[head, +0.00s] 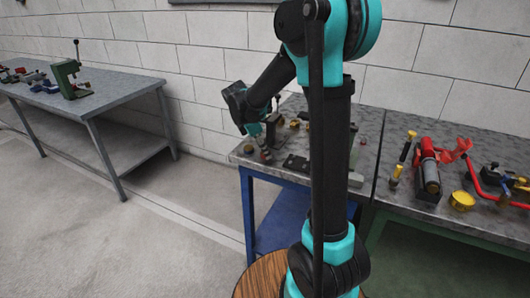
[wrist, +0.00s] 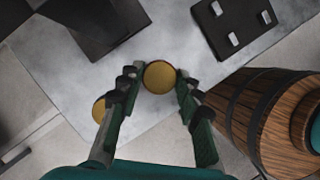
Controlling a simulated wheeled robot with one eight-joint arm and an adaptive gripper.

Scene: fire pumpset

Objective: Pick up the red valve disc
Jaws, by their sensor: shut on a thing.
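In the wrist view my gripper (wrist: 158,84) has its two fingers on either side of a round disc (wrist: 159,77) with a brass-yellow face. A second brass-yellow disc (wrist: 99,109) lies to the left, partly hidden by the left finger. In the head view my gripper (head: 264,138) points down at the left end of the blue-legged table (head: 282,178). A small reddish piece (head: 266,155) shows just below it; I cannot tell whether the fingers touch it.
A wooden barrel (wrist: 262,112) stands close beside the table. Another table (head: 447,221) at right holds a red extinguisher-like part (head: 428,168) and a yellow cap (head: 461,200). A grey workbench (head: 100,98) stands at left.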

